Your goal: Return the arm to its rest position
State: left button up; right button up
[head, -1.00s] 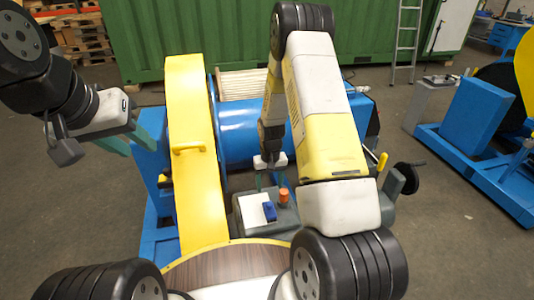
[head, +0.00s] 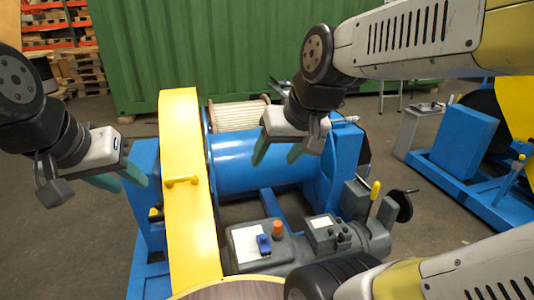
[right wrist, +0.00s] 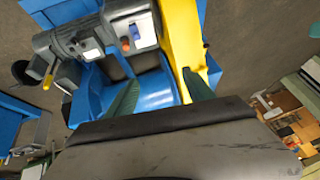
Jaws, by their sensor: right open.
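My right gripper (head: 278,154) hangs in front of the blue drum in the head view, its two green fingers apart with nothing between them. In the right wrist view my right gripper (right wrist: 160,97) also shows two spread, empty fingers, with the blue and yellow machine beyond. My right arm comes in from the right side of the head view. My left gripper (head: 123,180) is at the left, beside the yellow guard, with its green fingers apart and empty.
The machine has a yellow guard (head: 188,215), a blue drum (head: 240,166) and a grey control unit (head: 290,250) with an orange knob (head: 277,228) and a blue switch (head: 264,245). A green container (head: 200,50) stands behind. Open floor (head: 75,220) lies at the left.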

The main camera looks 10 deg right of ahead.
jog(key=s, duration=0.3)
jog(key=shift+a+r, duration=0.1)
jog(key=shift+r, duration=0.25)
jog(key=shift+o, duration=0.5)
jog(key=shift+w, duration=0.1)
dwell(0.5)
